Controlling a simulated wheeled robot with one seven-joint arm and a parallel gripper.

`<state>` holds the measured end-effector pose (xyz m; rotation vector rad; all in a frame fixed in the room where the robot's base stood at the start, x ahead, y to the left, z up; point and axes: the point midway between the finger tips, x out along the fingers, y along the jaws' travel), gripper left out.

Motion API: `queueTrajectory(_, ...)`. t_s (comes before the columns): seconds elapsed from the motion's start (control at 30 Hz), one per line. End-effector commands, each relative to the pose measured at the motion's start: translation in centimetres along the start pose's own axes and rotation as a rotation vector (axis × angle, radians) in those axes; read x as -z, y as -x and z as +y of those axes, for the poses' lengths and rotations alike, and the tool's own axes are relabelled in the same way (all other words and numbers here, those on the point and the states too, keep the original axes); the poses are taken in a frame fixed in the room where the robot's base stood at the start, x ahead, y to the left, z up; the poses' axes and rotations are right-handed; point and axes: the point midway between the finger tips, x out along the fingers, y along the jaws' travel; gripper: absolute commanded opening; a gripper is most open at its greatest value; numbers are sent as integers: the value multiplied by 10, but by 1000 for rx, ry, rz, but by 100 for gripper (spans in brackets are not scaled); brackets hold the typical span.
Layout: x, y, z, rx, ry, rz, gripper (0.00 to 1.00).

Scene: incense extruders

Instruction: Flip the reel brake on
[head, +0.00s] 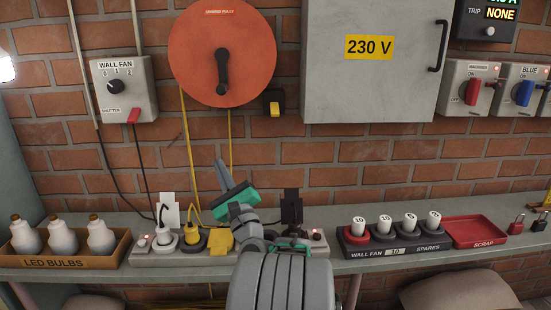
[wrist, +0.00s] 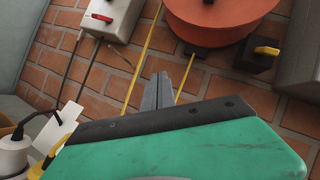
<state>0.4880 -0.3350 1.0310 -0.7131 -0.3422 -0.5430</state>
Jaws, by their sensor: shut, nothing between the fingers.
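The orange cable reel (head: 197,50) with a black crank hangs on the brick wall; its lower part shows in the wrist view (wrist: 215,18). Beside its lower right edge is a small black box with a yellow switch (head: 275,110), which I take for the reel brake. The switch also shows at the upper right of the wrist view (wrist: 266,50). The switch lettering, if any, is too small to read. My gripper (head: 220,164) is shut and empty, below the reel and left of and lower than the switch. Its fingers (wrist: 160,80) touch nothing visible.
Yellow cords (head: 183,140) hang from the reel behind my gripper. A power strip (head: 144,258) with plugs is on the shelf below. A grey 230 V cabinet (head: 335,85) is right of the switch, and a wall fan box (head: 135,100) is left of the reel.

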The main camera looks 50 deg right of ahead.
Motion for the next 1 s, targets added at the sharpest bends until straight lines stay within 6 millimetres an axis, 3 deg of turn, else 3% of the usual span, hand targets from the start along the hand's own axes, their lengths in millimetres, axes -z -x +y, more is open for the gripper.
queueTrajectory(0.03, 29, 20, -34, 128, -111, -1, 0)
queueTrajectory(0.1, 46, 39, -76, 269, -246, -23, 0)
queueTrajectory(0.2, 59, 58, -109, 382, -353, -50, 0)
queueTrajectory(0.3, 61, 63, -120, 415, -387, -62, 0)
queueTrajectory(0.63, 58, 57, -122, 411, -383, -62, 0)
queueTrajectory(0.77, 56, 39, -129, 409, -384, -60, 0)
queueTrajectory(1.0, 55, -10, -151, 409, -383, -60, 0)
